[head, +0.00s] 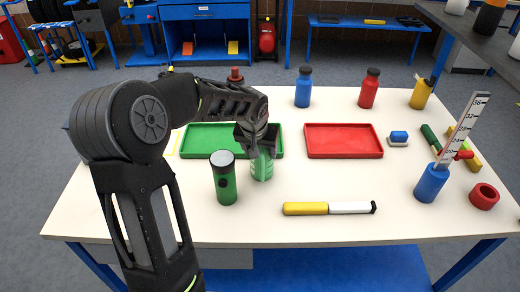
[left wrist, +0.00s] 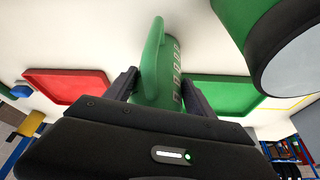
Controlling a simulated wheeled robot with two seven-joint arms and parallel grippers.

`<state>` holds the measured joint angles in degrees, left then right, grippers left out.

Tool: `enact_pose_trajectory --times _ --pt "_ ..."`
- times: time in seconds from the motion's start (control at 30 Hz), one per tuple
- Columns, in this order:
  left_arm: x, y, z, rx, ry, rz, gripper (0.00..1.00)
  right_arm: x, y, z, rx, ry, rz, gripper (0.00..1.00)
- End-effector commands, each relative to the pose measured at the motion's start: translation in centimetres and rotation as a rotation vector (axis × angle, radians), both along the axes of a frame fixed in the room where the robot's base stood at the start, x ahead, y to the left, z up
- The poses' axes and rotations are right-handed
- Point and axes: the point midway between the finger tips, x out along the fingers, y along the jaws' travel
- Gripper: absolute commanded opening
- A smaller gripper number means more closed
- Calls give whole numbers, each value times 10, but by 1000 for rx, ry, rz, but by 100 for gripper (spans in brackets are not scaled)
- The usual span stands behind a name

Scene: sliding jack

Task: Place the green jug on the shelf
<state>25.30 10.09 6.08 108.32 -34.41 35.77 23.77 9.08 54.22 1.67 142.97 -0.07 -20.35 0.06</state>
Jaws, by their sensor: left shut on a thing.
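The green jug (head: 262,167) stands on the white table in front of the green tray. My left gripper (head: 258,140) reaches down over it from above and is shut on its upper part. In the left wrist view the jug (left wrist: 165,62) sits between the two fingers of my left gripper (left wrist: 160,90), with its handle side turned toward the left. The gripper partly hides the jug's top in the head view. The dark shelf (head: 470,38) is at the upper right, raised above the table. My right gripper is not in view.
A dark green cylinder (head: 224,178) stands close left of the jug. The green tray (head: 205,140) and red tray (head: 343,141) lie behind. A yellow-white tool (head: 328,208) lies in front. A blue ruler holder (head: 431,183) stands at right. Bottles (head: 490,18) occupy part of the shelf.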

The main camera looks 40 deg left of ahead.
Motion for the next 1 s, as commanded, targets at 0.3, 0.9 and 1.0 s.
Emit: enact_pose_trajectory --times 0.3,0.9,1.0 --pt "0 0 -2 0 0 -1 68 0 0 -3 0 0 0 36" --pt "0 0 3 0 0 0 85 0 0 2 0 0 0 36" --pt "-4 -2 12 2 -1 -1 85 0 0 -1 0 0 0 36"
